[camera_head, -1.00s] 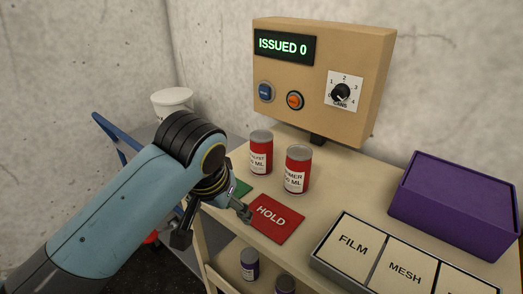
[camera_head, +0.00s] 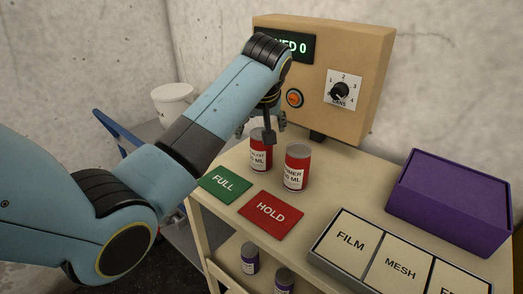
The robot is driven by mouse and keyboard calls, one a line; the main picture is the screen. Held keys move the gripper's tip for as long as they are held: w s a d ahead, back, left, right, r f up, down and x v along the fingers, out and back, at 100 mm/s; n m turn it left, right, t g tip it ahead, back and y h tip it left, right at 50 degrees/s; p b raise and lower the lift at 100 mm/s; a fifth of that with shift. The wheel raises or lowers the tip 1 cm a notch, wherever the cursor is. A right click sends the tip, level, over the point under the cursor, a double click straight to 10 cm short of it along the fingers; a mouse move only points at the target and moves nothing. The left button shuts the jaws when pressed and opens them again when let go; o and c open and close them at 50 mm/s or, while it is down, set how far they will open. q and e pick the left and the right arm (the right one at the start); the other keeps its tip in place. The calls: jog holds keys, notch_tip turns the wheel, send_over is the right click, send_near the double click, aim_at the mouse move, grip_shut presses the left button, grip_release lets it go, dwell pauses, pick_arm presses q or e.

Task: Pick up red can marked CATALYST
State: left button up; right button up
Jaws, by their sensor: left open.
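My right gripper is not in view.
A tan box with a dial (camera_head: 341,92) and an orange button stands behind the cans. A green FULL card (camera_head: 224,184) and a red HOLD card (camera_head: 271,215) lie in front. A purple box (camera_head: 450,205) and a tray (camera_head: 322,256) are at right.

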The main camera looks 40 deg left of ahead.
aim_at(261, 151)
pick_arm(q)
jog(key=x, duration=0.4)
jog(key=shift+w+f, duration=0.35)
jog(key=shift+w, duration=0.05)
jog(key=shift+d, duration=0.1)
jog(key=shift+r, duration=0.1)
grip_shut()
